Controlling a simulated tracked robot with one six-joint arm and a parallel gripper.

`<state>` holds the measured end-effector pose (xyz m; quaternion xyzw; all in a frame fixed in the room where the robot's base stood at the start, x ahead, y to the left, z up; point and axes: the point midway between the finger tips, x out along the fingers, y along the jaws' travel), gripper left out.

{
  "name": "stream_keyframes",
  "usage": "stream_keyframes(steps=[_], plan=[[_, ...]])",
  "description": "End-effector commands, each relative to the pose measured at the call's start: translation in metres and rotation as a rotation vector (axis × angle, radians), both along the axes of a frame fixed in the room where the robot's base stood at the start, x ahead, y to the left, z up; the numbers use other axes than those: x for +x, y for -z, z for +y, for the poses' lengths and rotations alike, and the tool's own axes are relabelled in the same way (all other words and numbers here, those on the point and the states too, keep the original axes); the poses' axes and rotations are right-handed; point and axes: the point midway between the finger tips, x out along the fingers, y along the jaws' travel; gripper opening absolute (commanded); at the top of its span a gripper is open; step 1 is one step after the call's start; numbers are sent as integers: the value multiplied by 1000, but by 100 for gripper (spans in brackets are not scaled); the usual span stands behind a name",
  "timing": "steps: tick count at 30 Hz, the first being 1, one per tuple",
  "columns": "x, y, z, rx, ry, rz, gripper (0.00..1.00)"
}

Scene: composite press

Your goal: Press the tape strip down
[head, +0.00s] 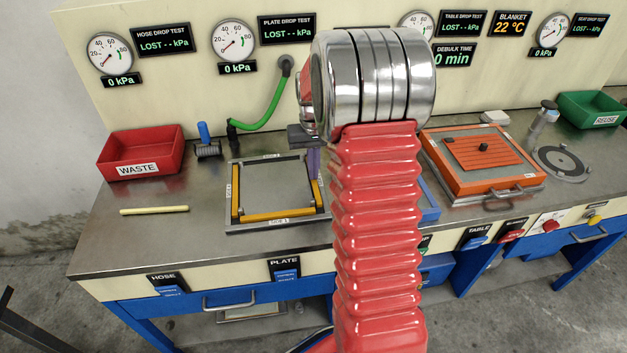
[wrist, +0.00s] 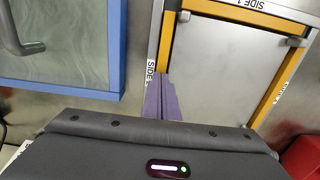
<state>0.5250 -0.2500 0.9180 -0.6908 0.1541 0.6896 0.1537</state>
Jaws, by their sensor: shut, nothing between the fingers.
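A metal plate (head: 272,186) lies on the bench with labelled sides. Yellow-orange tape strips run along its left side (head: 236,203), its front side (head: 266,217) and its right side (head: 318,194). My gripper (head: 313,160) is at the plate's right side, purple fingers together and pointing down, partly hidden by my red arm. In the wrist view the shut fingers (wrist: 161,97) overlap the end of the side strip (wrist: 166,47). I cannot tell whether they touch it. The front strip (wrist: 262,17), marked SIDE 1, and the opposite strip (wrist: 279,85) also show there.
A pale yellow stick (head: 154,210) lies at left, near the red WASTE bin (head: 140,155). A green hose (head: 262,115) hangs behind the plate. A blue-edged panel (wrist: 60,50) is close beside my gripper. An orange framed panel (head: 482,165) lies to the right.

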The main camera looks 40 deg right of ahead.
Motion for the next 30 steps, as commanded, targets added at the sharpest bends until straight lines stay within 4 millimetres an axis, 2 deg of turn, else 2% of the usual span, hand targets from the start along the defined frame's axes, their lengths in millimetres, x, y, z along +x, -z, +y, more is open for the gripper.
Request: stream_keyframes(steps=[8, 30], plan=[[-1, -3, 1, 2, 0, 5, 0], [0, -57, 0, 0, 0, 0, 0]])
